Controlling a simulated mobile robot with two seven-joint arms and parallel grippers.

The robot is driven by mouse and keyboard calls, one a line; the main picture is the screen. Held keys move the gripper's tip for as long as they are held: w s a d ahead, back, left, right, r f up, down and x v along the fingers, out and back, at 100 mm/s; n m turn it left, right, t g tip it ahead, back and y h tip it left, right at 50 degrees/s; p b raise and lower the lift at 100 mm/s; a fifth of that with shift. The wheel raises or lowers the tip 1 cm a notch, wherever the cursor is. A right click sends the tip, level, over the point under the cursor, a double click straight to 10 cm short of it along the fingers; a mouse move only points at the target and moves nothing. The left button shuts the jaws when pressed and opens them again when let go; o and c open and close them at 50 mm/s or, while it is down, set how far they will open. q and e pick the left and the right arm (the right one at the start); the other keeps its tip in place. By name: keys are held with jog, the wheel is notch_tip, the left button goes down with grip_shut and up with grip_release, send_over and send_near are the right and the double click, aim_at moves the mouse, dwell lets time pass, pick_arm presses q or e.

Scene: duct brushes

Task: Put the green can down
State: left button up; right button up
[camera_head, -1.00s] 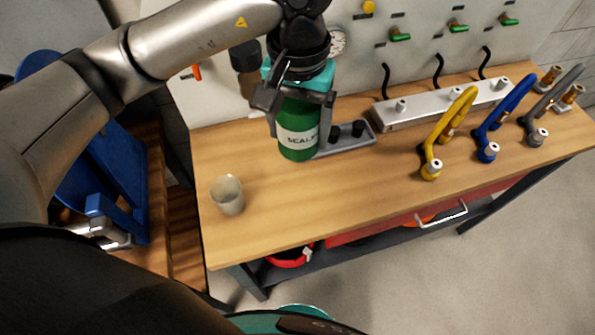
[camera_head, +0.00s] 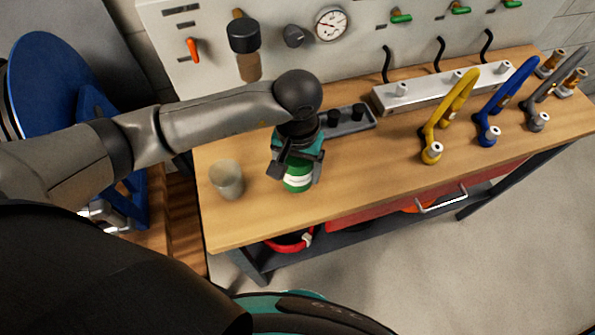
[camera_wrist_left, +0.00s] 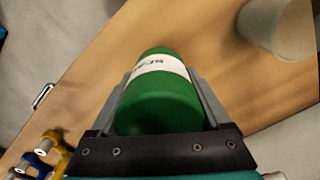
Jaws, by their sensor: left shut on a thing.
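The green can (camera_head: 298,183) with a white label band is held by my left gripper (camera_head: 297,172), over the wooden bench top (camera_head: 370,195) to the right of the cup. In the left wrist view the can (camera_wrist_left: 160,100) lies between the two fingers of my left gripper (camera_wrist_left: 163,90), which are shut on its sides. Whether its bottom touches the bench I cannot tell. My right gripper is not in view.
A pale cup (camera_head: 227,180) stands left of the can. A grey tray (camera_head: 350,122) with black pegs lies behind it. Yellow (camera_head: 447,118) and blue (camera_head: 505,105) hoses stand to the right. The bench's front middle is clear.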

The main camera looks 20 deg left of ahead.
pick_arm(q)
jog(key=shift+f, duration=0.95)
jog(key=shift+f+b, duration=0.2)
jog(key=shift+b, duration=0.1)
jog(key=o, duration=1.6)
jog(key=shift+c, duration=0.2)
jog(key=shift+r, duration=0.15)
